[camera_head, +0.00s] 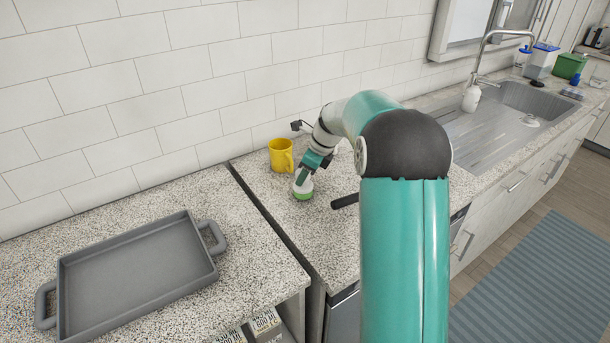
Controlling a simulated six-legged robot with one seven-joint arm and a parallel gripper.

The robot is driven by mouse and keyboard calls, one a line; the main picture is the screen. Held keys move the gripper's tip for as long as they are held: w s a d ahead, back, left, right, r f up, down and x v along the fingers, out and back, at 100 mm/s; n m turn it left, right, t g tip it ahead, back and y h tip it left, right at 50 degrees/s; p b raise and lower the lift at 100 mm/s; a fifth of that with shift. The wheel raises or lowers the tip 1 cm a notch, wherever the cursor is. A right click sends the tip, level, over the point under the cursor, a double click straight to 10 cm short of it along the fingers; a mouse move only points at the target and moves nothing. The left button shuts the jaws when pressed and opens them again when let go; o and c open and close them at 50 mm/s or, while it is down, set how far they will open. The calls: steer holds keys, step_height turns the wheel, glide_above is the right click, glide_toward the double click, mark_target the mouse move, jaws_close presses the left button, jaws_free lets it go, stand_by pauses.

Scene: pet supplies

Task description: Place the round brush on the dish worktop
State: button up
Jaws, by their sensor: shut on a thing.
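The round brush (303,187), white above with a green underside, is in my gripper (307,174). My gripper points down and is shut on it, partly covering its top. The brush is at or just above the speckled worktop (318,230), right of the dark gap between counters. I cannot tell whether it touches the surface. My teal arm hides part of this worktop.
A yellow mug (281,155) stands just behind and left of the brush. A dark handle (345,200) sticks out from behind my arm, to the right. A grey tray (135,275) lies on the left counter. The sink (530,100) is at the right.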

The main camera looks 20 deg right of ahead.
steer(key=shift+f, duration=0.3)
steer(key=shift+f, duration=0.15)
steer(key=o, duration=1)
steer(key=shift+c, duration=0.2)
